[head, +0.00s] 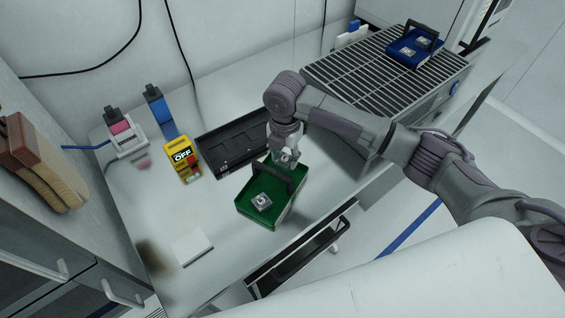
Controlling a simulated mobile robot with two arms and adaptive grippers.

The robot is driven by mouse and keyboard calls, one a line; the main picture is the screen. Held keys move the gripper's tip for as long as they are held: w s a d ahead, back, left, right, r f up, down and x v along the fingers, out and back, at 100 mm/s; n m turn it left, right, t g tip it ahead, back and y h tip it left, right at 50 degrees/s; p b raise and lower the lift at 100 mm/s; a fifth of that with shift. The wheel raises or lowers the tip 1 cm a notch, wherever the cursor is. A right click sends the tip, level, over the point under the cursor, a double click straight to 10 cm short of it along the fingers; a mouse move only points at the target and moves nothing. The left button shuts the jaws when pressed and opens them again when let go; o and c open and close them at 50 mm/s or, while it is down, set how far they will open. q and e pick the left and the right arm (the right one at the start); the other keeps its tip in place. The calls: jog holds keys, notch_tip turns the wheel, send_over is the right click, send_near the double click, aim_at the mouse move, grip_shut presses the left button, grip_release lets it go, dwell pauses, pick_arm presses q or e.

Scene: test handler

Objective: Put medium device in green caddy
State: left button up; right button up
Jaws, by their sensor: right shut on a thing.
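The green caddy (285,212) stands on the metal bench, with a dark handle across it. A small grey square device (262,202) with a light mark lies inside its near part. My right gripper (285,155) points down over the caddy's far end, behind the handle. It is shut on another small grey device (286,158), which shows between the fingers; I cannot tell its size class for sure. Whether this device touches the caddy floor is not clear. My left gripper is not in view.
A black tray (232,128) lies just left of the gripper. A yellow OFF box (182,160) and blue and pink bottles stand further left. A grated machine (340,75) carries a blue caddy (405,55) at right. A white pad (192,248) lies at front.

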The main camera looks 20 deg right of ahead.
aim_at(283, 161)
jog(key=shift+s+a+f, duration=0.2)
jog(key=shift+a+f, duration=0.1)
jog(key=shift+f, duration=0.25)
notch_tip(283, 161, down, 2)
jog(key=shift+f+p, duration=0.2)
jog(key=shift+p, duration=0.35)
jog(key=shift+f, duration=0.55)
jog(key=o, duration=1.1)
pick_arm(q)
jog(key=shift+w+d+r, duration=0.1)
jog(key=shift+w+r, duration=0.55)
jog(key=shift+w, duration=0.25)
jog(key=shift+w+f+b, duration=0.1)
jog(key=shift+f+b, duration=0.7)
pick_arm(e)
notch_tip(283, 161, up, 12)
jog(key=shift+r, duration=0.15)
